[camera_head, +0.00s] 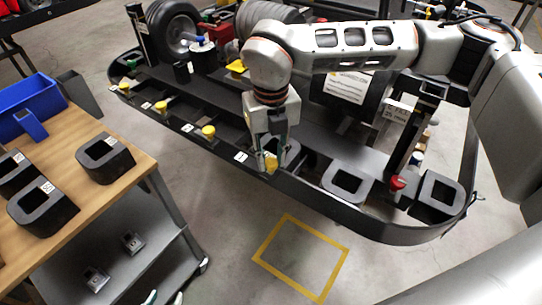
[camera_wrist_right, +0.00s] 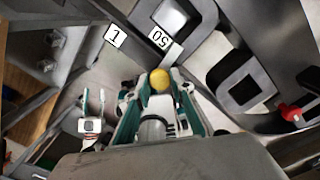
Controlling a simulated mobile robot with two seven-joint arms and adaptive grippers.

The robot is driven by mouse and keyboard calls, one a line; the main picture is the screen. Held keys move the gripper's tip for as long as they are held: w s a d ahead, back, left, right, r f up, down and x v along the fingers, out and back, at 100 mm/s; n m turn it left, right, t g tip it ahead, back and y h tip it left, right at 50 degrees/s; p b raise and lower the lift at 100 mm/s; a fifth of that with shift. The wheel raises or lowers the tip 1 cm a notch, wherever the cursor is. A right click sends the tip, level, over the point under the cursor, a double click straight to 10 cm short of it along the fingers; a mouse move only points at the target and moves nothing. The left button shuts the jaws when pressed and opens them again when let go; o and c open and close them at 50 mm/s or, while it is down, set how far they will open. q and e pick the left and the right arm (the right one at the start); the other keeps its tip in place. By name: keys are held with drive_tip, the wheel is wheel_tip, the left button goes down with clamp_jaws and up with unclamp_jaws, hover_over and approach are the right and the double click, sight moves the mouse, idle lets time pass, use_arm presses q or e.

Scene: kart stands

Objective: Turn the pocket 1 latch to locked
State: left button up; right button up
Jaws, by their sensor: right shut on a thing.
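The pocket 1 latch shows as a yellow knob (camera_head: 271,163) on the dark front rail, just right of the white label 1 (camera_head: 240,157). My right gripper (camera_head: 270,152) reaches down from above and is shut on this knob. In the right wrist view the rounded yellow knob (camera_wrist_right: 160,80) sits between the right fingertips (camera_wrist_right: 158,92). The latch's lever and its exact angle are mostly hidden by the fingers. My left gripper (camera_head: 164,298) shows only its fingertips at the bottom edge. The left gripper (camera_wrist_right: 93,100) also shows in the right wrist view, fingers apart and empty.
Other yellow knobs (camera_head: 208,131) line the rail to the left. Black pocket blocks (camera_head: 347,185) and a red knob (camera_head: 397,182) lie to the right. A wooden table (camera_head: 110,195) with black blocks and a blue bin (camera_head: 30,98) stands at left. The yellow-outlined floor square (camera_head: 300,258) is clear.

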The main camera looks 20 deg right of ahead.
sight(271, 161)
drive_tip(key=shift+r+m, duration=0.1)
drive_tip(key=shift+m, duration=0.5)
drive_tip(key=shift+o, duration=0.2)
drive_tip(key=shift+w, duration=0.1)
drive_tip(key=o, duration=1.1)
wheel_tip(271, 161, up, 12)
